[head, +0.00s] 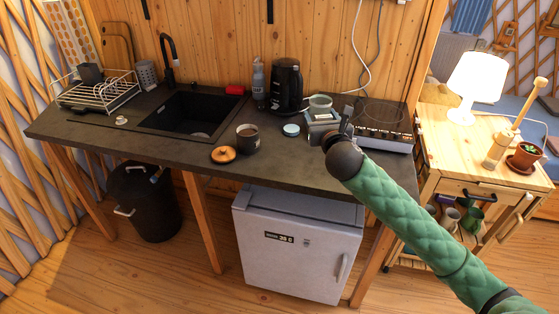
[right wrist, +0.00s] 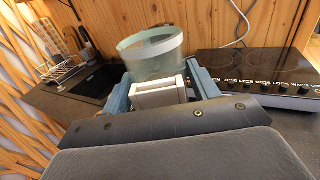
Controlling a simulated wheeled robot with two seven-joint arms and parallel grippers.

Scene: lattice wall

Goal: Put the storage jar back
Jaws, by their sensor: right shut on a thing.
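The storage jar, a pale green translucent round jar (head: 320,102), is at the back right of the dark counter, left of the hob. It also shows in the right wrist view (right wrist: 152,58), its open rim up and slightly tilted in the picture. My right gripper (head: 322,118) is shut on the jar from the near side; the blue fingers and white pads (right wrist: 160,92) hide its lower part. I cannot tell whether the jar's base touches the counter. A small teal round lid (head: 291,130) lies on the counter to the left. My left gripper is not in view.
The black hob (head: 383,113) is close on the right. The sink (head: 193,114) lies further left.

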